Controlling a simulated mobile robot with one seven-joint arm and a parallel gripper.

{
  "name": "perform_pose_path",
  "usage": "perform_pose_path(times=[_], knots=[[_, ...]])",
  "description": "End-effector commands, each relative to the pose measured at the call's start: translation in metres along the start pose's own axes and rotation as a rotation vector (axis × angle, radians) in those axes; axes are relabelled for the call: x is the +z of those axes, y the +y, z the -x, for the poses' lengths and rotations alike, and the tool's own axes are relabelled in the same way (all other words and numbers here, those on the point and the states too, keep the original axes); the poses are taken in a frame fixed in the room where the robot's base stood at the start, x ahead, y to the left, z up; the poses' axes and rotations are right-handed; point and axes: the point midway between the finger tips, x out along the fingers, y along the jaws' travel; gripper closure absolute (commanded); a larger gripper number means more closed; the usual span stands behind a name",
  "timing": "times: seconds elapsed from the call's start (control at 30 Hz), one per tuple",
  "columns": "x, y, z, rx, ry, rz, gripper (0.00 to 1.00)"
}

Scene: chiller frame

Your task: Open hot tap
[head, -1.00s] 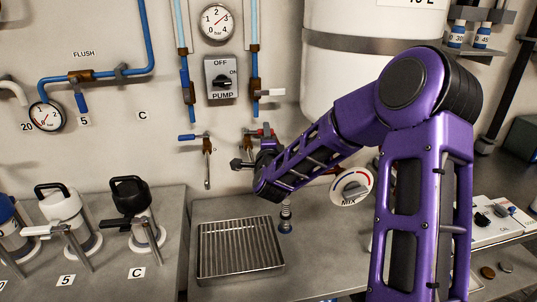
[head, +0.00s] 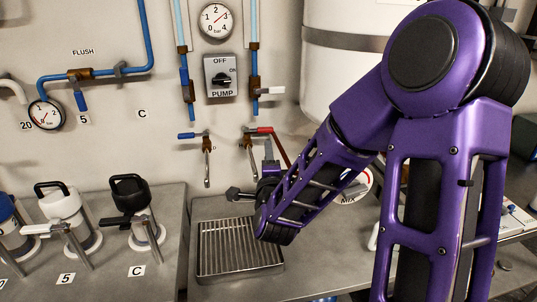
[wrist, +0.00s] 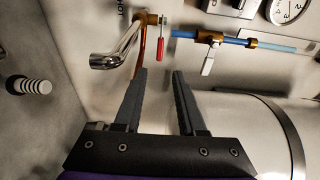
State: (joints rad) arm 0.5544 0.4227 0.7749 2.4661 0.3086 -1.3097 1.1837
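The hot tap (head: 249,137) is the brass wall tap with the red lever (head: 264,130), right of the blue-levered tap (head: 207,143). In the head view its red lever points right, and my arm hides part of the area below it. In the wrist view the red lever (wrist: 161,50) is ahead of the gap between my fingers, beside the chrome spout (wrist: 116,51). My gripper (wrist: 159,76) is open and empty, apart from the lever. In the head view my gripper (head: 270,150) points up just below the tap.
A copper pipe (wrist: 141,50) runs close to my left finger in the wrist view. A white tank (head: 340,60) bulges out on the right. The mix dial (head: 362,187) is behind my forearm. A slatted drain tray (head: 238,250) lies on the counter below.

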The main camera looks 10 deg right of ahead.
Motion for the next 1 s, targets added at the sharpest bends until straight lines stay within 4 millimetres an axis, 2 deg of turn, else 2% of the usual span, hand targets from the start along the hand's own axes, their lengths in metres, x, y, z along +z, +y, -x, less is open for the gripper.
perform_pose_path(times=[0.03,0.13,0.2,0.4,0.63,0.83,1.0], knots=[[0.001,-0.001,-0.002,0.001,-0.003,0.003,0.72],[0.006,-0.004,-0.013,0.011,-0.025,0.026,0.90],[0.011,-0.007,-0.027,0.026,-0.053,0.059,1.00],[0.041,-0.015,-0.065,0.120,-0.202,0.239,1.00],[0.070,-0.028,-0.094,0.249,-0.408,0.570,1.00],[0.067,-0.045,-0.104,0.372,-0.549,0.896,1.00],[0.043,-0.067,-0.104,0.494,-0.629,1.160,1.00]])
